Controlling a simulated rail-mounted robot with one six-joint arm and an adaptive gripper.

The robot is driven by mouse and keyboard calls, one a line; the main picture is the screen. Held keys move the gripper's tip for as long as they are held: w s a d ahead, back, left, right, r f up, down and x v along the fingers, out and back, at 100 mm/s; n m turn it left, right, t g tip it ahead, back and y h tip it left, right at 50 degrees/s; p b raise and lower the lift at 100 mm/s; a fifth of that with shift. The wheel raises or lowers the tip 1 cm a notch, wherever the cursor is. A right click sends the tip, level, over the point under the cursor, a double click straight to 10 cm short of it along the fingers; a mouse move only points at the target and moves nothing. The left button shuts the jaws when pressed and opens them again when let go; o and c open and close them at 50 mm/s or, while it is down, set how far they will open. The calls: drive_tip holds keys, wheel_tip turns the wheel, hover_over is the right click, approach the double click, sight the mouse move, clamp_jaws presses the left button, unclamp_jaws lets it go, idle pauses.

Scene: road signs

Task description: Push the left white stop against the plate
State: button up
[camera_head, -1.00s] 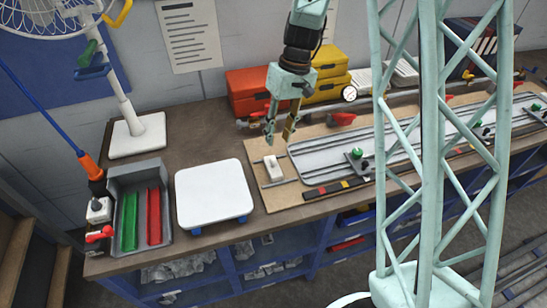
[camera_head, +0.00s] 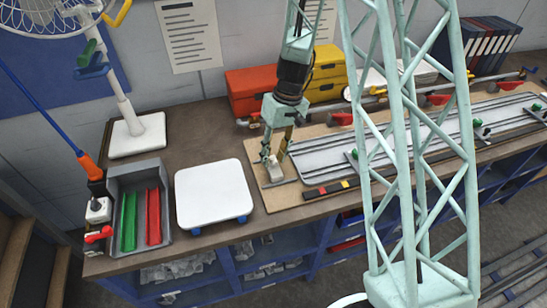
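The left white stop (camera_head: 275,169), a small white block, stands on the rails at the left end of the wooden board. The long grey plate (camera_head: 318,157) lies on the board to its right, with a small gap between them. My gripper (camera_head: 275,154) is lowered at the stop, fingers pointing down. One finger is at the stop's left and the other at its upper right, near the plate's left end. The fingers look apart; whether they touch the stop is too small to tell.
A white square platform (camera_head: 214,194) and a grey bin (camera_head: 141,207) with green and red bars stand to the left. Red toggle clamps (camera_head: 340,119) line the board's back edge. Orange (camera_head: 252,90) and yellow boxes are behind. A green-knobbed clamp (camera_head: 354,155) sits on the plate's front side.

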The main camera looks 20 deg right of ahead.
drive_tip(key=shift+f, duration=0.2)
clamp_jaws()
idle(0.3)
